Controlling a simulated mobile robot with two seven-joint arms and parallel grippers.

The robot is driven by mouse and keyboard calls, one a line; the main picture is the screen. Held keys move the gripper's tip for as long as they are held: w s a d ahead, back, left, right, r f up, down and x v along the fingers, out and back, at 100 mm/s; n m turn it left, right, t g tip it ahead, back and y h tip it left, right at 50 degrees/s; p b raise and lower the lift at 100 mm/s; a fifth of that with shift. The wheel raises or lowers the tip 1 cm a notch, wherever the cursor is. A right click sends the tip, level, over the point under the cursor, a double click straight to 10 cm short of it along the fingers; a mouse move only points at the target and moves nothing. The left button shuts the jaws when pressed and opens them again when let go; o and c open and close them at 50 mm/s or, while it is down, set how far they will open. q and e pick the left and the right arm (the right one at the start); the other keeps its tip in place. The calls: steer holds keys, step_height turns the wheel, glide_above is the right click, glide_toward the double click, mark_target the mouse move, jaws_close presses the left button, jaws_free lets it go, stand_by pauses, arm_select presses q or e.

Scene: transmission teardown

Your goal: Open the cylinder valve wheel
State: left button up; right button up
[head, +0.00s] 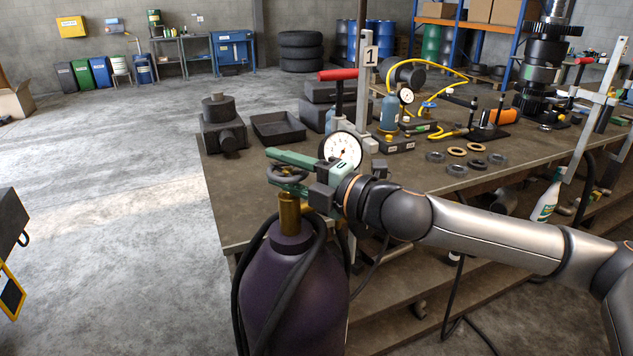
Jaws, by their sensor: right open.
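A purple gas cylinder (290,283) stands upright in front of the bench's near left corner. A brass valve (290,213) rises from its neck, and a small dark valve wheel (287,175) sits on top. My right gripper (283,170) reaches in from the right with its green fingers at the wheel. One finger passes along the wheel's far side and the other lies nearer. The fingers are open, and I cannot tell whether they touch the rim. Part of the wheel is hidden by the fingers. My left gripper is out of view.
A dark hose (284,285) hangs over the cylinder. A white dial gauge (343,148) is just behind my right gripper. The workbench (225,190) holds a black tray (278,127), a dark block (223,128), several rings and a yellow hose. The floor to the left is mostly clear.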

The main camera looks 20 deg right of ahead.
mark_target(306, 180)
steer(key=b+v, duration=0.2)
steer(key=v, duration=0.6)
steer(key=shift+s+d+f, duration=0.15)
steer(key=shift+s+d, duration=0.1)
steer(key=shift+s, duration=0.05)
steer(key=shift+b+v, duration=0.3)
steer(key=shift+v, duration=0.65)
